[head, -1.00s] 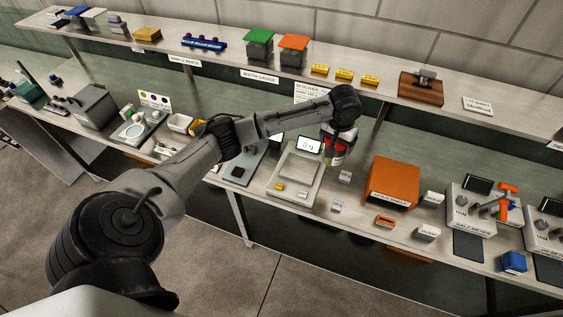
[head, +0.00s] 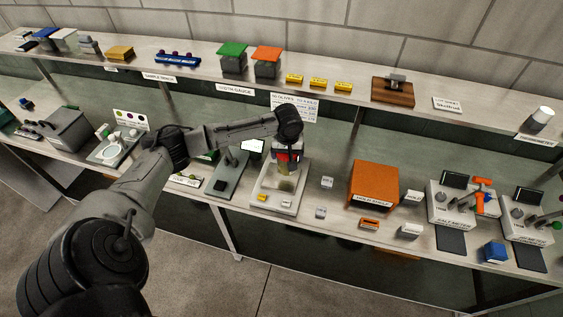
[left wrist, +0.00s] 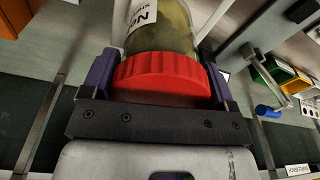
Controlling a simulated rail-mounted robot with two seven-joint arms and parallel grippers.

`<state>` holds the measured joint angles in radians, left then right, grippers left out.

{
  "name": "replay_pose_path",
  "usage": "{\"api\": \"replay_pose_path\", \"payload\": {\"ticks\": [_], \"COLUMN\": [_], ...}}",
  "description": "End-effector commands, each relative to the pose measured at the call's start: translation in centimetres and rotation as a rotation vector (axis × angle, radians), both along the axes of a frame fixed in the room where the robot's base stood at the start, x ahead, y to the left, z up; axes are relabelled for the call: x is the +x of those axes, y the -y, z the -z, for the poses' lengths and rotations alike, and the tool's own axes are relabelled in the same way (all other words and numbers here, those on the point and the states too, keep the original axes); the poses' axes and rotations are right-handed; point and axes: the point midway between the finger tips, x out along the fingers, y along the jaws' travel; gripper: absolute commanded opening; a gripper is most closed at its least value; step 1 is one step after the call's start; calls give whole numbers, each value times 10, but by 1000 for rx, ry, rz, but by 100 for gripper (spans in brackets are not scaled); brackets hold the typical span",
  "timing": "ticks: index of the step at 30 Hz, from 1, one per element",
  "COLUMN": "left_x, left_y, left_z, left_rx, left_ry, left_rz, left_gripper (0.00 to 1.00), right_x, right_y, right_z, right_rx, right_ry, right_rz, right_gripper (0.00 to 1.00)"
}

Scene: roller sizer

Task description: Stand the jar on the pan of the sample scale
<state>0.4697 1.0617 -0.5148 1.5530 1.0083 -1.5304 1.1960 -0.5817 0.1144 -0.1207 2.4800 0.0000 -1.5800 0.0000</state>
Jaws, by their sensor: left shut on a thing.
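The jar (head: 286,184) has a greenish body and hangs below my left gripper (head: 289,157), over the pan of the sample scale (head: 294,207). I cannot tell whether its base touches the pan. In the left wrist view, the jar body (left wrist: 170,38) carries a white label. Its red ribbed lid (left wrist: 162,78) sits between the purple fingers of my left gripper (left wrist: 158,85), which is shut on it. The scale has a yellow and a white button at its front and a lit display (head: 253,147) behind. My right gripper is not in view.
A dark stand (head: 226,176) is close left of the scale. Small white blocks (head: 327,182) and an orange box (head: 374,184) are to its right. A raised shelf (head: 210,77) with several items runs behind the bench.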

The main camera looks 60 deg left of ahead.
Motion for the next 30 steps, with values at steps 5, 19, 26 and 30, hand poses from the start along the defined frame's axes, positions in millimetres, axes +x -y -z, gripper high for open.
{"api": "replay_pose_path", "payload": {"ticks": [5,19,26,30], "left_x": [-11,-13,-13,-13], "left_y": [-13,-16,-16,-16], "left_z": [10,44,52,52], "left_rx": [0,0,0,0], "left_ry": [0,0,2,2], "left_rz": [0,1,2,2], "left_gripper": [46,46,46,46], "right_x": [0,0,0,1], "right_y": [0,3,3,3], "right_z": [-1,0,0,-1], "right_rx": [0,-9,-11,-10], "right_ry": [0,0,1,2], "right_rz": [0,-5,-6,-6], "right_gripper": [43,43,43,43]}}
